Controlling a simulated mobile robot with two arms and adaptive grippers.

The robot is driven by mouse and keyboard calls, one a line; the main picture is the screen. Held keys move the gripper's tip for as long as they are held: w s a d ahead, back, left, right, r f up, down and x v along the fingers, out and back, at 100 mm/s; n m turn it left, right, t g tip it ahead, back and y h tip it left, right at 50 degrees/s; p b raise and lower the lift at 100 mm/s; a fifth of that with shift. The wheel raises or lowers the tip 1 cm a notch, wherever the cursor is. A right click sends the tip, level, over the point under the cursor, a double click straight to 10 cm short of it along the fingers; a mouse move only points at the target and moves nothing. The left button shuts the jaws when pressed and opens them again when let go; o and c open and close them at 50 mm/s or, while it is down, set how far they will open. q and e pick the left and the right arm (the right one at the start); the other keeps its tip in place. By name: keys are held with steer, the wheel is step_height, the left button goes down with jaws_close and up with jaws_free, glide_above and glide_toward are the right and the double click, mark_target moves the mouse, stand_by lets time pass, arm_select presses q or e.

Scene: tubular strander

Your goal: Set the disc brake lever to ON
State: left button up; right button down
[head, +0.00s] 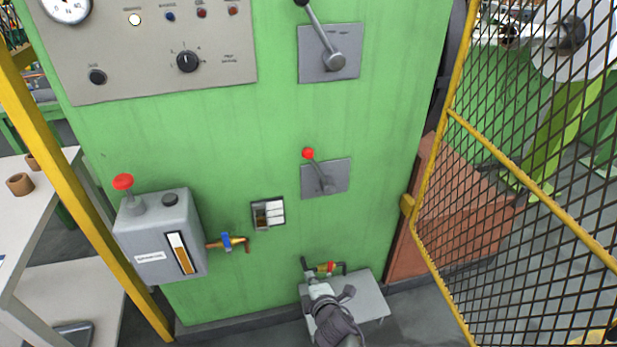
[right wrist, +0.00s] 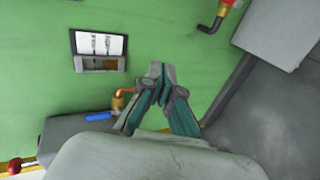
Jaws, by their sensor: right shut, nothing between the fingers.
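Two levers show on the green panel in the head view. The upper lever (head: 321,38) has a black knob and tilts up to the left on a grey plate (head: 345,72). The lower lever (head: 317,167) has a red knob and also tilts up to the left on a smaller grey plate (head: 338,178). Their labels are too small to read, so I cannot tell which is the disc brake lever. My right gripper (head: 310,276) is shut and empty, low before the panel and below both levers. Its closed fingers (right wrist: 158,72) show in the right wrist view. My left gripper is out of view.
A grey box (head: 165,235) with a red button and a blue-handled valve (head: 227,242) are at left. A small window (head: 268,213) is mid-panel. A red-handled valve (head: 330,267) and grey box (head: 367,298) are near my right gripper. Yellow mesh fencing (head: 530,180) stands at right.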

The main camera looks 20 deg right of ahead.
mark_target(318, 170)
steer(key=w+r+n+t, duration=0.2)
steer(key=w+r, duration=0.1)
steer(key=r, duration=0.7)
steer(key=w+r+n+t+h+b, duration=0.1)
steer(key=w+r+n+t, duration=0.2)
steer(key=r, duration=0.8)
steer(key=shift+a, duration=0.15)
steer(key=shift+w+r, duration=0.1)
steer(key=w+d, duration=0.1)
steer(key=w, duration=0.2)
steer(key=w+d+r, duration=0.1)
steer(key=w, duration=0.3)
steer(key=w+d+p, duration=0.1)
steer(key=w+d, duration=0.1)
steer(key=w, duration=0.1)
steer(key=shift+w+r, duration=0.3)
steer(key=shift+r, duration=0.1)
steer(key=shift+d+r, duration=0.15)
